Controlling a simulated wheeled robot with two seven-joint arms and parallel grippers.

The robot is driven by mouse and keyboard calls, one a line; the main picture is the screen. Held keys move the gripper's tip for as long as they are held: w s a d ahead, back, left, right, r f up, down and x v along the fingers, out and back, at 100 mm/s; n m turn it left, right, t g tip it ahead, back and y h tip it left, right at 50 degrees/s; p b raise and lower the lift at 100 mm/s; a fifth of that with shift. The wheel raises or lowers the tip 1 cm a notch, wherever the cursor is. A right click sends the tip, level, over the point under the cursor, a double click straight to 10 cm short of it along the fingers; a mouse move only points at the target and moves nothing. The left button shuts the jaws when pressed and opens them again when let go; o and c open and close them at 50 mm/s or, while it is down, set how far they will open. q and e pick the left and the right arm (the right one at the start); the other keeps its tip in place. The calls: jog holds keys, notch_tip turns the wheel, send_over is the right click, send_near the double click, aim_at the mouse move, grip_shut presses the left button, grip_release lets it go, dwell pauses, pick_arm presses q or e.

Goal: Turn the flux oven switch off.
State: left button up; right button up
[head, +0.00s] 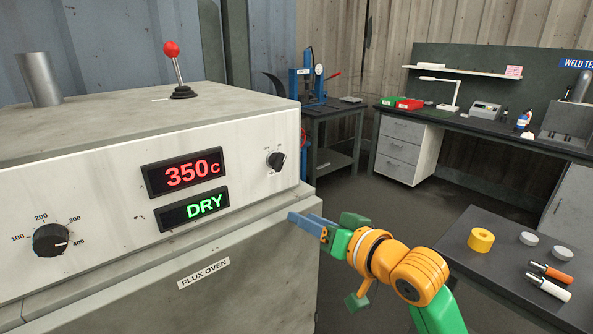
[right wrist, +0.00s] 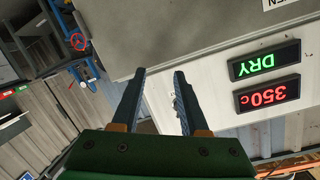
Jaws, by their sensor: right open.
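The flux oven (head: 190,281) stands at the left, with a pale front panel and a label on its door. A small dark rotary switch (head: 276,160) sits at the panel's right end, with tiny marks I cannot read. The red display (head: 187,173) reads 350 C and the green display (head: 194,210) reads DRY; both show upside down in the right wrist view. My right gripper (head: 291,217) is near the oven's right front edge, below the switch and apart from it. Its fingers (right wrist: 160,73) are open and empty. The switch is not clear in the wrist view.
A larger dial (head: 51,240) is on the panel's left. A red-knobbed lever (head: 175,70) and a metal cylinder (head: 39,79) stand on the oven top. A dark table (head: 480,265) at the right holds a yellow roll (head: 480,240), grey discs and markers. Floor between is clear.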

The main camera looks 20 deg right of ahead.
jog(key=t+y, duration=0.2)
send_near(283, 162)
jog(key=w, duration=0.1)
jog(key=p+x, duration=0.1)
jog(key=x, duration=0.2)
jog(key=p+x, duration=0.1)
jog(key=x, duration=0.3)
jog(key=shift+s+a+r, duration=0.1)
jog(key=shift+a+r, duration=0.05)
jog(key=shift+a, duration=0.1)
grip_shut()
